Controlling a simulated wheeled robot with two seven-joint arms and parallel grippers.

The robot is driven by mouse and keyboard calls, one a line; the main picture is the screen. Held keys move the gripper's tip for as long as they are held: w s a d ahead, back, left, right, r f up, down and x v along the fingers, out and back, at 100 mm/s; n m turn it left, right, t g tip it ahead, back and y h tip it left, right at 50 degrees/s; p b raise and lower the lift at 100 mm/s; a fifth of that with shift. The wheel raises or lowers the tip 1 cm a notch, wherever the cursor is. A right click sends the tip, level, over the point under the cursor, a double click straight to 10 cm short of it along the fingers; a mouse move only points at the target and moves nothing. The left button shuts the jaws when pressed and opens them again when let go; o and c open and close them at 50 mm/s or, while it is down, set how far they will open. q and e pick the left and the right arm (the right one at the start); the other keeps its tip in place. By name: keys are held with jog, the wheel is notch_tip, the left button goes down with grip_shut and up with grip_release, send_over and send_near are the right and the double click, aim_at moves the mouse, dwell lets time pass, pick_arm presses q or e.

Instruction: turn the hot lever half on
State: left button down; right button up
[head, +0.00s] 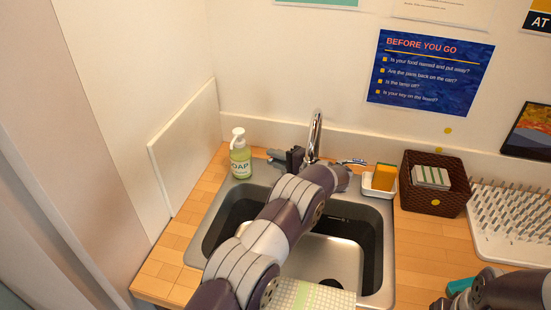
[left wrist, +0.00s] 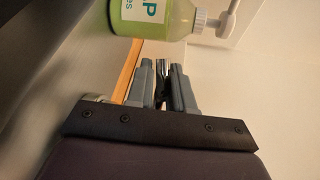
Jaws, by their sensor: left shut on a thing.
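My left gripper (head: 274,156) reaches over the sink to the left side of the chrome faucet (head: 315,135). The left wrist view shows its two grey fingers (left wrist: 163,75) closed on a small chrome piece, the hot lever (left wrist: 162,67). In the head view the gripper and wrist hide most of this lever, so its angle cannot be told. The other lever (head: 353,162), with a blue mark, stands out to the right of the spout. My right arm shows at the lower right; its fingers cannot be made out.
A green soap bottle (head: 240,158) stands left of the gripper, close to the fingers in the left wrist view (left wrist: 150,15). The sink (head: 215,215) lies under my left arm. A sponge (head: 384,176), a brown basket (head: 440,200) and a drying rack (head: 510,225) stand to the right.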

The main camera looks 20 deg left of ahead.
pick_arm(q)
jog(key=c, duration=1.2)
grip_release()
jog(key=shift+c, duration=0.2)
jog(key=shift+o, duration=0.7)
jog(key=shift+w, duration=0.1)
pick_arm(e)
notch_tip(320, 180, down, 2)
jog(key=shift+f+b, duration=0.25)
jog(key=shift+b, duration=0.95)
pick_arm(q)
jog(key=v, duration=1.2)
jog(key=shift+d, duration=0.3)
